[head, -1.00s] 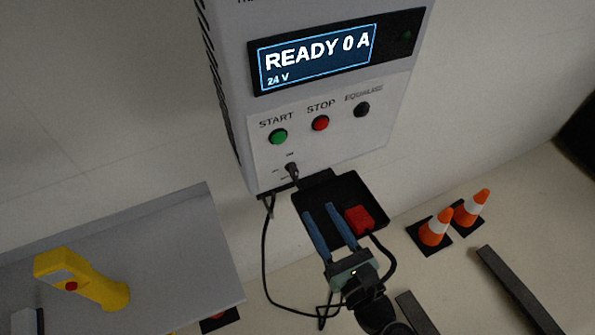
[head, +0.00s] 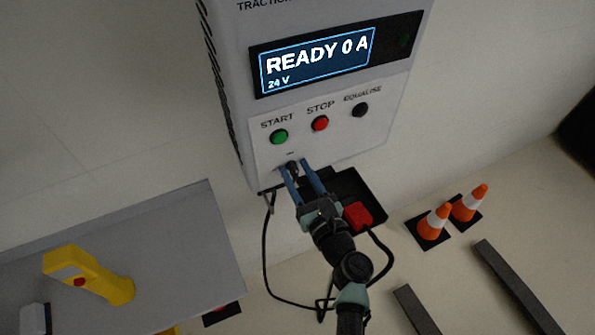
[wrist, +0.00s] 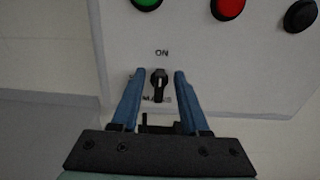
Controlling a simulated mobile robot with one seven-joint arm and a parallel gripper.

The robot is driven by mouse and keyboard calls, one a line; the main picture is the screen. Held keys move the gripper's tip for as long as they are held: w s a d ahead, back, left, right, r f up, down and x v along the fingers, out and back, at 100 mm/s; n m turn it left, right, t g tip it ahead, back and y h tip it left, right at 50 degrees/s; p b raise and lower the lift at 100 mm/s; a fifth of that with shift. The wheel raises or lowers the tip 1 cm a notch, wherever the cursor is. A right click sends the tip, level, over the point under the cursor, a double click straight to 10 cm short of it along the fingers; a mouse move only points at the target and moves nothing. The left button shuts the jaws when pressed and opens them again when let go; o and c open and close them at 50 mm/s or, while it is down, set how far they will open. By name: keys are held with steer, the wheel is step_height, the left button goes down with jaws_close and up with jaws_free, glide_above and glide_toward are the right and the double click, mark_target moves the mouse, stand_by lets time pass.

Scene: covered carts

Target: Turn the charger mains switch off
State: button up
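The charger (head: 262,22) is a light grey wall box with a lit display (head: 317,56) reading READY 0 A, 24 V. Its mains switch (wrist: 158,84) is a small dark knob with a light pointer, under the word ON in the wrist view; the pointer stands upright towards ON. In the head view my gripper (head: 299,166) is at the lower part of the panel and mostly hides the switch. In the wrist view my gripper (wrist: 159,76) is open, with one blue finger on each side of the knob and a gap visible on both sides.
Green START (head: 279,137), red STOP (head: 320,123) and black EQUALISE (head: 360,110) buttons sit above the switch. A black tray (head: 346,184) with a red connector (head: 357,216) and cable is below. A yellow handheld device (head: 88,276) lies left; orange cones (head: 434,222) stand right.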

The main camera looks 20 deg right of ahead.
jaws_close()
steer(key=shift+f+n+b, duration=0.1)
steer(key=shift+n+b, duration=0.3)
steer(key=shift+b, duration=0.05)
steer(key=n+b, duration=0.2)
steer(key=shift+a+f+n+b, duration=0.2)
steer(key=shift+n+b, duration=0.1)
steer(key=shift+n, duration=0.1)
steer(key=n+b, duration=0.1)
steer(key=n, duration=0.1)
steer(key=n+b, duration=0.1)
steer(key=b, duration=0.1)
steer(key=n+b, duration=0.1)
steer(key=n, duration=0.1)
steer(key=shift+a+f+n, duration=0.1)
steer(key=shift+a+n, duration=0.15)
steer(key=shift+n, duration=0.05)
steer(key=shift+a+f+n+b, duration=0.1)
steer(key=shift+f+n+b, duration=0.05)
steer(key=shift+n+b, duration=1.95)
steer(key=shift+a+f+n+b, duration=0.1)
steer(key=shift+f+n+b, duration=0.05)
steer(key=shift+n+b, duration=1.9)
steer(key=shift+d+n, duration=0.1)
steer(key=shift+n, duration=0.25)
